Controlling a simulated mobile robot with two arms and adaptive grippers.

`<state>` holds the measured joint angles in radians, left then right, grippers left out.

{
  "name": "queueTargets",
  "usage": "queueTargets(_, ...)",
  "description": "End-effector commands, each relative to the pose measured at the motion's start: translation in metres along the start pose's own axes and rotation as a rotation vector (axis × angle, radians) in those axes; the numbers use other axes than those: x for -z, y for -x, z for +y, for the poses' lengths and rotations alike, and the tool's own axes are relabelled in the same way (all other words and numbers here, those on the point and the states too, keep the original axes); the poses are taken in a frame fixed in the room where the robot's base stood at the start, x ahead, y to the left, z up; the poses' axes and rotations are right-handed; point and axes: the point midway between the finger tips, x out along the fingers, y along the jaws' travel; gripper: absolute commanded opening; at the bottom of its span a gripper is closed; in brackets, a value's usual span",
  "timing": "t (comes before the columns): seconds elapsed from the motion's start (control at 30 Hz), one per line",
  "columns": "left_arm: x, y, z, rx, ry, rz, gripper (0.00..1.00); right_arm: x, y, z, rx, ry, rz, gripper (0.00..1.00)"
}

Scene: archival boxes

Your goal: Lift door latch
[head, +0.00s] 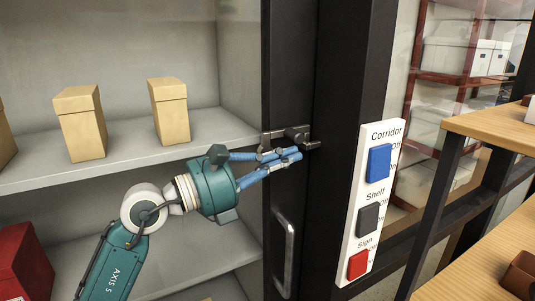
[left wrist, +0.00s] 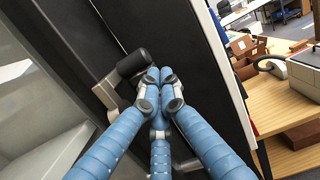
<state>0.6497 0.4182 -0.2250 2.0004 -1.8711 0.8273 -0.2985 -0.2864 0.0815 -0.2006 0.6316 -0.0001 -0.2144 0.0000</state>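The door latch (head: 293,134) is a grey metal piece with a short bar on the dark door frame, at the centre of the head view. In the left wrist view the latch (left wrist: 131,63) shows a dark rounded knob end. Nothing shows between the fingertips. My right gripper is out of view.
A vertical door handle (head: 284,255) sits below the latch. A white switch panel (head: 377,214) with blue, black and red switches is to the right. Tan boxes (head: 80,123) stand on shelves (head: 125,155) behind the glass. A wooden shelf unit (head: 490,125) is at far right.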

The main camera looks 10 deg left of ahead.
Motion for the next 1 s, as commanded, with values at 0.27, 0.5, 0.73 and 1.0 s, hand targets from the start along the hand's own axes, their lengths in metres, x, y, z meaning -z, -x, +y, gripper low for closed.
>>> queueTargets(0.27,-0.001,-0.025,0.0,0.0,-0.001,-0.001,0.0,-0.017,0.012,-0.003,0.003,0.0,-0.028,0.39)
queueTargets(0.5,0.0,-0.026,0.0,-0.001,-0.001,0.0,0.0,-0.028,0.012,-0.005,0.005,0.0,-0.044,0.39)
queueTargets(0.73,0.002,-0.026,0.0,0.0,-0.001,-0.01,0.0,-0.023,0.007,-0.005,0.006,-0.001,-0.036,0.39)
queueTargets(1.0,0.004,-0.025,0.0,0.001,-0.001,-0.116,0.0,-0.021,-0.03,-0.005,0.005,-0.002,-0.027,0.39)
